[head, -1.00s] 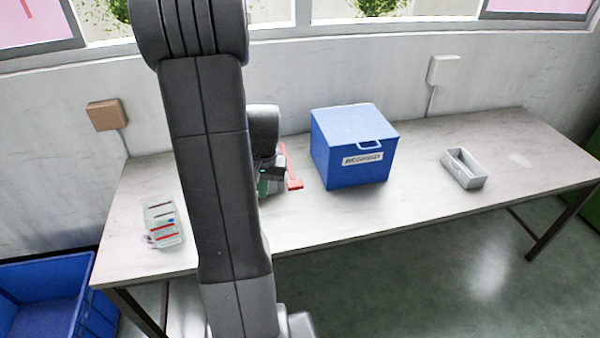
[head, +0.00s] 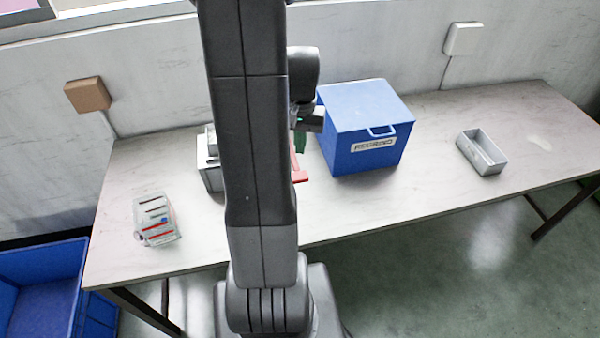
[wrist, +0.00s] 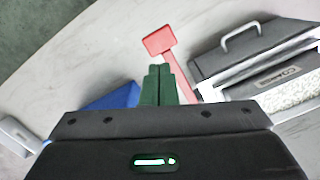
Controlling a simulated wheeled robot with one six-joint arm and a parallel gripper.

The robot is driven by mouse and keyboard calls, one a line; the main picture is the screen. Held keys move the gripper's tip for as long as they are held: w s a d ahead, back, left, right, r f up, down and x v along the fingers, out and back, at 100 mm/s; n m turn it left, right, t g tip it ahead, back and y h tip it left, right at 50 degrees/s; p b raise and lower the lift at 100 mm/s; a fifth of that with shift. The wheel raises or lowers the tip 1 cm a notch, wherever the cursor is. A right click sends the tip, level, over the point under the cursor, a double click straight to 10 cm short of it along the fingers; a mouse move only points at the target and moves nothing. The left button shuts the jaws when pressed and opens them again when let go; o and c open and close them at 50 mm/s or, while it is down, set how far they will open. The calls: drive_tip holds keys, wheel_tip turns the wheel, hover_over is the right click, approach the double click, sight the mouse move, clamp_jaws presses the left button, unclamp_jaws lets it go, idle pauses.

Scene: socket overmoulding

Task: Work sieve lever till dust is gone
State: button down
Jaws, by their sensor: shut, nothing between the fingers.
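The sieve is a grey box (wrist: 235,55) with a bar handle and a label, at the right in the wrist view. A strip of pale speckled material (wrist: 290,97) shows at its near side; I cannot tell dust from granules. In the head view my arm hides most of the sieve (head: 211,178). Its red lever (wrist: 159,40) ends in a flat paddle, which also shows in the head view (head: 300,177). My gripper (wrist: 158,70) is shut and empty, green fingers together, just left of the lever's shaft in the wrist view. I cannot tell whether they touch.
A blue lidded box (head: 362,130) labelled REGRIND stands right of the lever, close to my gripper. A small grey tray (head: 482,155) lies further right. A clear container with coloured marks (head: 155,220) sits at the left.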

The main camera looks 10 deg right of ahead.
sight(300, 172)
drive_tip(key=shift+f, duration=0.15)
drive_tip(key=f+b, duration=0.3)
drive_tip(key=f, duration=0.1)
drive_tip(key=f+b, duration=0.2)
drive_tip(key=shift+s+a+f+b, duration=0.15)
drive_tip(key=shift+s+f+b, duration=0.15)
drive_tip(key=shift+f+b, duration=0.1)
wheel_tip(300, 172, down, 4)
drive_tip(key=b, duration=0.3)
drive_tip(key=shift+f, duration=0.25)
drive_tip(key=shift+r, duration=0.1)
